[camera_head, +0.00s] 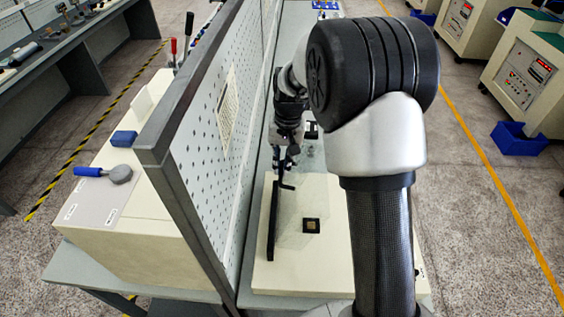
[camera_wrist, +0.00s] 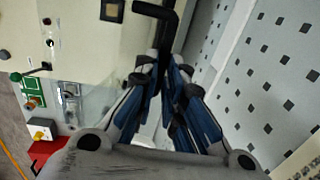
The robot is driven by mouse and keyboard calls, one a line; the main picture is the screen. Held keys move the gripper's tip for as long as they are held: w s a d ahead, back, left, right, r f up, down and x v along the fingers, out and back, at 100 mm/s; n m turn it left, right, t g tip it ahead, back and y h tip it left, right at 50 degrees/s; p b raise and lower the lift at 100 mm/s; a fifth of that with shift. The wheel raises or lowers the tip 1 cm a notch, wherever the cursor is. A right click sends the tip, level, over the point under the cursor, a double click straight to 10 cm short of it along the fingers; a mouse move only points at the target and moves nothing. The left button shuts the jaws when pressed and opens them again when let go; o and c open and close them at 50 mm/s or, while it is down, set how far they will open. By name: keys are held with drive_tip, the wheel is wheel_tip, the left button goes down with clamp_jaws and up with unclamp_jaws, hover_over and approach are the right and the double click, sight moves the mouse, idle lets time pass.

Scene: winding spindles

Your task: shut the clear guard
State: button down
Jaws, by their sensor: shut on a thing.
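The clear guard (camera_head: 312,172) is a see-through panel over the cream machine, with a black bar (camera_head: 272,222) along its left side. Its clear sheet is faint, so I cannot tell its exact angle. A black bent handle (camera_head: 287,185) stands at its upper left, below my gripper (camera_head: 284,163). In the wrist view, the handle (camera_wrist: 157,12) runs down between the blue-padded fingers of my gripper (camera_wrist: 163,85), which is shut on it. The fingers hide the gripped part of the handle.
A perforated panel (camera_head: 205,140) stands close on the left of the machine. A small dark square fitting (camera_head: 311,226) sits on the cream machine top. In the wrist view, a green part (camera_wrist: 28,90) and a yellow-and-white switch box (camera_wrist: 40,130) lie to the left.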

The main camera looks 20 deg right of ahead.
drive_tip(key=shift+d, duration=0.1)
drive_tip(key=s+d+f+t+y+b, duration=0.1)
drive_tip(key=s+d+f+y+b, duration=0.2)
drive_tip(key=d+f+y+b, duration=0.2)
drive_tip(key=s+d+f+t+y+b, duration=0.2)
drive_tip(key=d+f+y+b, duration=0.4)
drive_tip(key=d+f+b, duration=0.4)
drive_tip(key=s+d+b, duration=0.1)
drive_tip(key=d+b, duration=0.2)
drive_tip(key=d, duration=0.1)
drive_tip(key=shift+f+t+b, duration=0.3)
drive_tip(key=shift+f, duration=0.05)
drive_tip(key=c, duration=1.7)
unclamp_jaws()
drive_tip(key=shift+s, duration=0.1)
